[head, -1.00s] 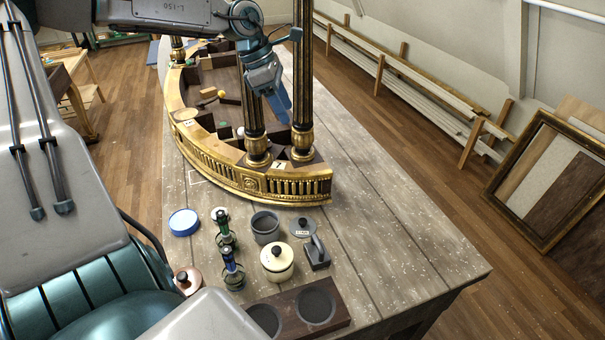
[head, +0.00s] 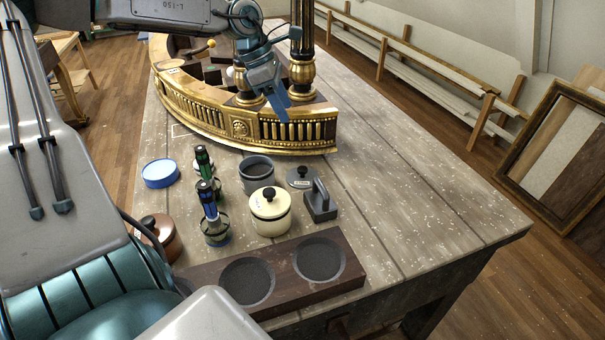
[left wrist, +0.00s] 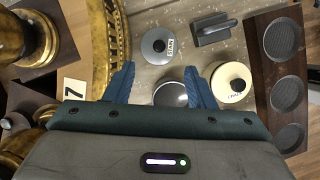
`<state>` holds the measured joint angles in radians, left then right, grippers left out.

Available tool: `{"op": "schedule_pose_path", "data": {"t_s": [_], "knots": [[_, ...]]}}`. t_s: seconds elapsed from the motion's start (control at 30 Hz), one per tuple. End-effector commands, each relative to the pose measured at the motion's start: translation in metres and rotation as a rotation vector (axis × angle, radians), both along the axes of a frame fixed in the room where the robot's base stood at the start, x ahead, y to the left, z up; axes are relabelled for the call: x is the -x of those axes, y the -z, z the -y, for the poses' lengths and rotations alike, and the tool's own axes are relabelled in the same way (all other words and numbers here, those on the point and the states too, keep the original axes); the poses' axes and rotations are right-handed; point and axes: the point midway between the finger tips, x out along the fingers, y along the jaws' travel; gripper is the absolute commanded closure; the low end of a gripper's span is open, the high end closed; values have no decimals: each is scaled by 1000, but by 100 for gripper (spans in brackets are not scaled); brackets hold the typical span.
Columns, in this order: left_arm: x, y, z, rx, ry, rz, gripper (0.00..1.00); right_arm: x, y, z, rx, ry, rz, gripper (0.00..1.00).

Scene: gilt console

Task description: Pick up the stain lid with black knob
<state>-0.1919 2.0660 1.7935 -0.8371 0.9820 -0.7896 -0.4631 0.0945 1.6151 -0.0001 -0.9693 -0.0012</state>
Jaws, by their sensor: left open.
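The stain lid (head: 300,181) is a flat grey disc with a black knob, lying on the table behind the cream pot. In the left wrist view the grey stain lid (left wrist: 155,53) shows its label, just beyond my fingertips. My left gripper (head: 280,104) hangs over the gilt console's front edge, above and apart from the lid. In the left wrist view the blue fingers of my left gripper (left wrist: 160,72) are spread, with nothing held between them. An open grey pot (head: 257,178) stands left of the lid. My right gripper is not in view.
A cream lidded pot (head: 270,222), a grey block with a handle (head: 320,206), a brown lidded pot (head: 165,241), slim green and blue tools, a blue-rimmed dish (head: 161,174) and a dark board with round recesses (head: 290,262) crowd the lid. The table's right side is clear.

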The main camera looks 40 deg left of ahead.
Motion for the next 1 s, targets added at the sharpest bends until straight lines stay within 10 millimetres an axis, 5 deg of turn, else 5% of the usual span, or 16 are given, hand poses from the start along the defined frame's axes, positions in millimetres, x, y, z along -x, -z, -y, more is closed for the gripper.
{"op": "schedule_pose_path", "data": {"t_s": [0.03, 0.2, 0.47, 1.0], "knots": [[0, 31, 0, 0, 0, 0, 50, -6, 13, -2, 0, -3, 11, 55], [0, 61, 0, -1, 0, 1, 50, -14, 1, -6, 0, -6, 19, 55], [-2, 79, 2, -2, 0, -3, 50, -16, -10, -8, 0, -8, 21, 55], [-14, 126, 18, 0, 0, -1, 50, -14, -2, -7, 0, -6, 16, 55]]}}
